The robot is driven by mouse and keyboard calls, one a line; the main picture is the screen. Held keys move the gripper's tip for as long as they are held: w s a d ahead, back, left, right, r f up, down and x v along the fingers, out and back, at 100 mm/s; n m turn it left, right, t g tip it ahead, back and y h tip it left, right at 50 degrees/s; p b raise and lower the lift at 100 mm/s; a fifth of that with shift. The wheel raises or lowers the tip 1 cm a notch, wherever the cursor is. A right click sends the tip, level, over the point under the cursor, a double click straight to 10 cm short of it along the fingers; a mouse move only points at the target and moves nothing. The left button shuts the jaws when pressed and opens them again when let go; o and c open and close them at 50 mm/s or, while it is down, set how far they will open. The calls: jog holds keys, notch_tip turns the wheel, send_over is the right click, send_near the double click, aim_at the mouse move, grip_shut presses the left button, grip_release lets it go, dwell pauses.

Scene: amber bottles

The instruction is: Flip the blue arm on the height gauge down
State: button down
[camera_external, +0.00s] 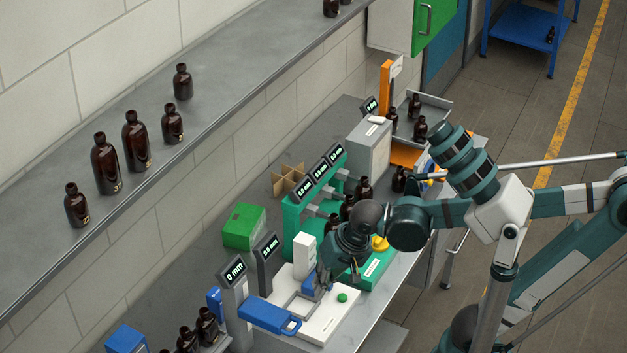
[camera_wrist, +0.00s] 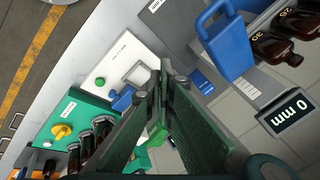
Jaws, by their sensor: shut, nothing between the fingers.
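The height gauge (camera_external: 235,300) is a grey post with a lit "0 mm" display, at the front of the bench. Its display also shows at the right of the wrist view (camera_wrist: 290,112). The blue arm (camera_external: 268,316) reaches out to the right from the post, roughly level, with a looped handle at its free end. The blue arm is at the upper right of the wrist view (camera_wrist: 228,48). My gripper (camera_external: 325,277) is shut and empty, above the white station and apart from the blue arm. Its fingertips meet near the middle of the wrist view (camera_wrist: 168,82).
A white-topped station with a green button (camera_external: 342,297) stands right of the gauge. A green fixture with several displays (camera_external: 320,172) and a yellow knob (camera_external: 380,243) is behind. A green box (camera_external: 243,226) is at the back. Brown bottles (camera_external: 207,327) stand left of the gauge.

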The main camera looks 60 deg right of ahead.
aim_at(293, 299)
jog(key=s+a+r+m+g+p, duration=0.1)
jog(key=a+r+m+g+p, duration=0.1)
jog(key=a+r+m+p, duration=0.7)
jog(key=shift+s+a+r+h, duration=0.35)
jog(key=shift+a+r+h, duration=0.05)
jog(key=shift+a+r, duration=1)
jog(key=shift+d, duration=0.1)
jog(key=shift+s+x, duration=0.1)
jog(key=shift+x, duration=3.35)
jog(key=shift+s+x, duration=0.15)
jog(key=shift+x, duration=3.35)
jog(key=shift+f, duration=0.1)
jog(key=s+b+x, duration=0.2)
jog(key=b+x, duration=0.4)
jog(key=x, duration=0.4)
jog(key=shift+f, duration=0.35)
jog(key=shift+s+r, duration=0.1)
